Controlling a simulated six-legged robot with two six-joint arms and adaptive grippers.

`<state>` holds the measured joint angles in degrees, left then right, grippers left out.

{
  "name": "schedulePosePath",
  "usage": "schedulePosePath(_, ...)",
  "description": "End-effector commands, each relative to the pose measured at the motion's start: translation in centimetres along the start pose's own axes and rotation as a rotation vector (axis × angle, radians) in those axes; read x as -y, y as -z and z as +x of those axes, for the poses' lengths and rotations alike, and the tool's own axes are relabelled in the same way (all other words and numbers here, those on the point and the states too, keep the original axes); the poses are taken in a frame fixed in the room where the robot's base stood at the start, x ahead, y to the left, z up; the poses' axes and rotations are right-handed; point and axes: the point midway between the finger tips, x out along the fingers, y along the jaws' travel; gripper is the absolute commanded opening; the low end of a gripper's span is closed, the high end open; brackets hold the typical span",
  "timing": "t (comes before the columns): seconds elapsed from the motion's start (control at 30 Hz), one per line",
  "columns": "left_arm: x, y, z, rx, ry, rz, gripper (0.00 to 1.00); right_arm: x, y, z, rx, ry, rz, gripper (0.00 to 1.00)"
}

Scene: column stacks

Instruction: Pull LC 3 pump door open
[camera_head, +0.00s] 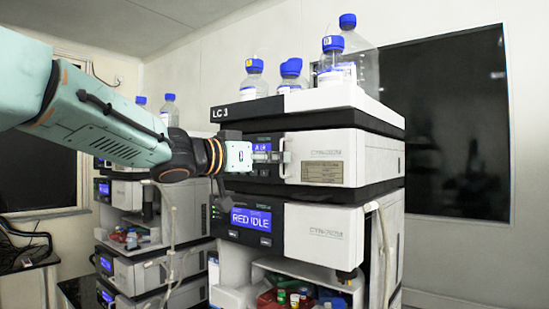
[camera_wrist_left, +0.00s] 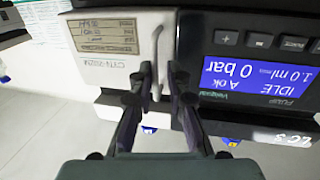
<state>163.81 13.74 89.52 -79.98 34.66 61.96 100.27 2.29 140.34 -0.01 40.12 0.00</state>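The LC 3 stack stands at centre right, its black top band marked LC 3 (camera_head: 222,112). The pump (camera_head: 361,158) is the upper unit, with a white front door (camera_head: 322,165) and a lit blue screen. The door looks closed. A pale upright handle (camera_head: 283,158) is at the door's left edge. My left gripper (camera_head: 272,157) is at this handle. In the left wrist view, which is upside down, its dark fingers (camera_wrist_left: 161,72) lie on both sides of the handle (camera_wrist_left: 156,45). Whether both fingers press on it cannot be told. My right gripper is not in view.
Bottles with blue caps (camera_head: 347,62) stand on top of the stack. A lower unit (camera_head: 320,232) shows RED IDLE on its screen. Tubing (camera_head: 385,245) hangs at its right front. An open bay below holds small bottles. Another stack (camera_head: 150,270) stands behind at left.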

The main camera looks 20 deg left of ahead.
Motion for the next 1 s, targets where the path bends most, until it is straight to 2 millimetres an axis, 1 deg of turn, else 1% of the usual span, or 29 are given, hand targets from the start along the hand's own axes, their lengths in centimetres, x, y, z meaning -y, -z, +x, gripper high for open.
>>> schedulePosePath(0.03, 0.09, 0.21, -0.02, -0.004, 0.002, 0.0, 0.06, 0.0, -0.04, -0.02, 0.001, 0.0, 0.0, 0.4)
schedulePosePath(0.1, 0.09, 0.24, 0.01, -0.004, 0.003, 0.0, 0.0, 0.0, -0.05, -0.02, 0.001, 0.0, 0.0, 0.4)
schedulePosePath(1.0, 0.19, -0.05, 0.47, 0.002, 0.011, 0.001, 0.0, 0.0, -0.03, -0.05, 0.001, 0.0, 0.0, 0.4)
